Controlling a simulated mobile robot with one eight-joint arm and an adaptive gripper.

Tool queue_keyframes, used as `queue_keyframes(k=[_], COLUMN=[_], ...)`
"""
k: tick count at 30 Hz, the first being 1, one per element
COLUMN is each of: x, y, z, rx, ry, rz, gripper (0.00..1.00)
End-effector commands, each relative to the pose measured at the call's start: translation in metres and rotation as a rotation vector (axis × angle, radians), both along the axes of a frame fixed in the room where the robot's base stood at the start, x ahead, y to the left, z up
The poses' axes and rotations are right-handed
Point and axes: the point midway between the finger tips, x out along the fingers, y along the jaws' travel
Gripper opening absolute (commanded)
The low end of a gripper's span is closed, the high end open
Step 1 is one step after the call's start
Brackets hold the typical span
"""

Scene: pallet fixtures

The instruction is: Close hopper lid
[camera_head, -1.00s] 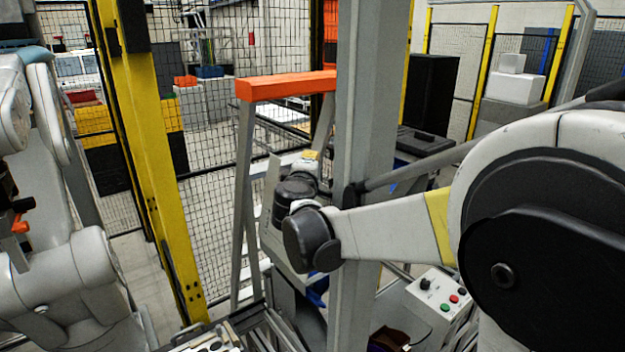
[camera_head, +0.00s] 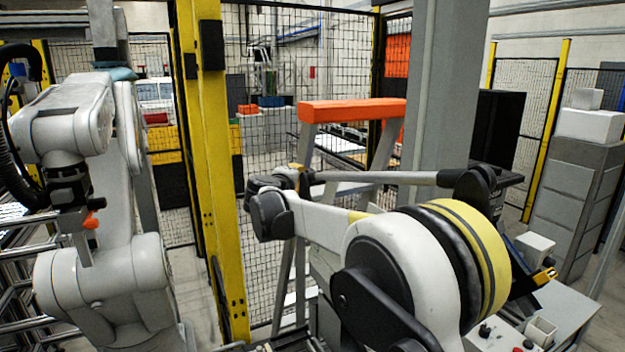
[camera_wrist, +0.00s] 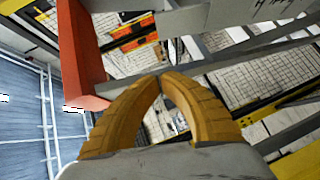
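In the wrist view, the two curved yellow fingers of my gripper (camera_wrist: 165,78) come together at the tips. The gripper looks shut with nothing between the fingers. In the head view the fingers cannot be made out; my arm reaches left across the middle. I cannot pick out a hopper lid for certain in either view. An orange beam (camera_head: 352,111) lies across a grey stand (camera_head: 384,150). An orange-red bar, seemingly the same beam, shows near the gripper at the left of the wrist view (camera_wrist: 80,60).
A grey post (camera_head: 445,90) rises behind my arm. A yellow fence post (camera_head: 212,200) and wire mesh stand to its left. Another white robot arm (camera_head: 100,270) fills the left side. A control box with buttons (camera_head: 535,335) and grey-white stacked boxes (camera_head: 580,180) are at the right.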

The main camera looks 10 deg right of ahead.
Motion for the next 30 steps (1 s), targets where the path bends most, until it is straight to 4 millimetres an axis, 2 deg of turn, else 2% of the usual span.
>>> queue_keyframes(k=[13,15,21,30], x=[0.080,0.082,0.088,0.089], y=[-0.041,-0.054,-0.072,-0.076], z=[-0.015,-0.018,-0.023,-0.025], rx=[0.000,-0.001,-0.001,0.000], ry=[0.000,0.000,-0.001,0.000], rz=[-0.002,-0.002,-0.001,0.000], gripper=[0.00,0.00,0.00,0.00])
